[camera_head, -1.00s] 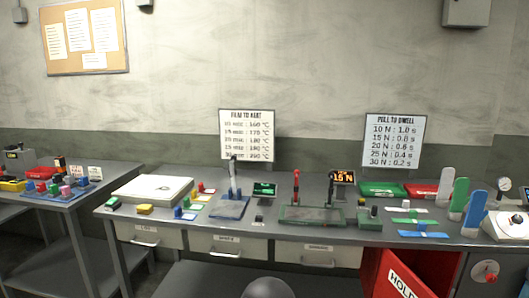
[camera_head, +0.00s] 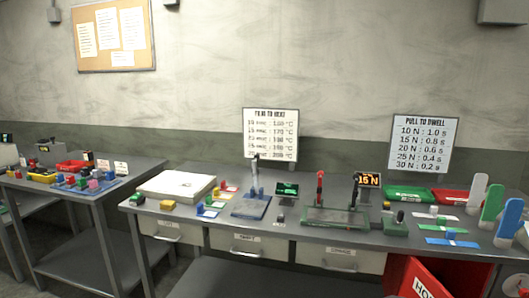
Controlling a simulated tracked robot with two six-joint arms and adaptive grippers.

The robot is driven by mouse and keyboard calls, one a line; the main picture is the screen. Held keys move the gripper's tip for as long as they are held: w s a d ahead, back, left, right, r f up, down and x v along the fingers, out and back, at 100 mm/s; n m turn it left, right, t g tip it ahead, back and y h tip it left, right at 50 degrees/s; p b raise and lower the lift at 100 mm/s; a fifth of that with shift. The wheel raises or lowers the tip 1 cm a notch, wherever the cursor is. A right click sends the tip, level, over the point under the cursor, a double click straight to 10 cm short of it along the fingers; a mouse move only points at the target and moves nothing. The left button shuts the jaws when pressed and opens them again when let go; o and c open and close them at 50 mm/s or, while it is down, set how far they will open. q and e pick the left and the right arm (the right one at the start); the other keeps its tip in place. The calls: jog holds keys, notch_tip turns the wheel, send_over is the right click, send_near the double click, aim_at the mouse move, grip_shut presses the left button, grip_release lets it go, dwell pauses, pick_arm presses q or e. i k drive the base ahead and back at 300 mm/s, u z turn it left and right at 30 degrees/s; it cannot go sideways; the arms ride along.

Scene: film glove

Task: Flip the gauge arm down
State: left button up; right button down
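A blue-based device (camera_head: 250,206) stands on the long grey bench with a grey upright arm (camera_head: 254,176) raised on it. A small dark box with a green-lit display (camera_head: 288,188) stands just right of it. Further right, a green-based device (camera_head: 335,217) carries an upright red-topped lever (camera_head: 320,188) and a dark upright lever (camera_head: 354,193). No label shows which upright is the gauge arm. Neither of my grippers is in view.
The long bench (camera_head: 215,222) holds a white pad (camera_head: 177,185), small coloured blocks, a green tray (camera_head: 408,193) and a red tray (camera_head: 452,196). An open red bin (camera_head: 425,283) is below right. A second table (camera_head: 75,198) stands left, with a gap between.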

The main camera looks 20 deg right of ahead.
aim_at(256, 170)
jog(key=z, duration=0.1)
jog(key=i, duration=1)
jog(key=u, duration=0.1)
